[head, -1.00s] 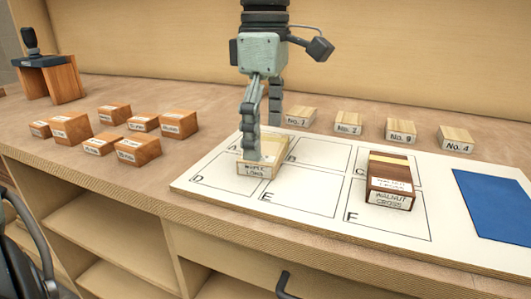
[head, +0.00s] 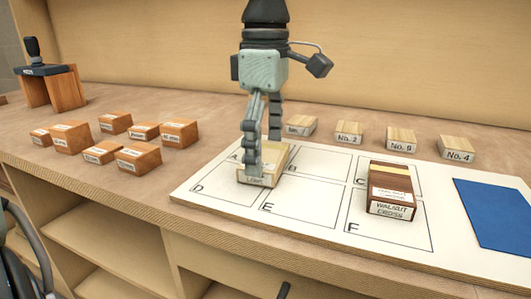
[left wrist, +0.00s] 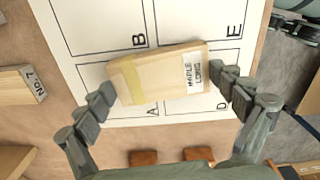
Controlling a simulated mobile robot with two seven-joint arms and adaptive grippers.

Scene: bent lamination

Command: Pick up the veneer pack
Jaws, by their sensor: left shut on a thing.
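The pale maple veneer pack, labelled MAPLE LONG (head: 276,160), lies at cell A of the white lettered board (head: 300,205). My left gripper (head: 263,160) comes down over it from above, with one finger at its near labelled end and the other at its far end. The left wrist view shows the gripper (left wrist: 164,88) shut on the maple pack (left wrist: 155,75), its label beside one finger. Whether the pack is clear of the board cannot be told. A dark walnut pack, labelled WALNUT CROSS (head: 391,190), lies across cells C and F. My right gripper is not in view.
Several pale numbered blocks (head: 401,140) stand in a row behind the board. Several brown labelled blocks (head: 139,157) stand to the left. A wooden stand with a black handle (head: 48,85) is at the back left. A blue sheet (head: 495,213) lies at the board's right.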

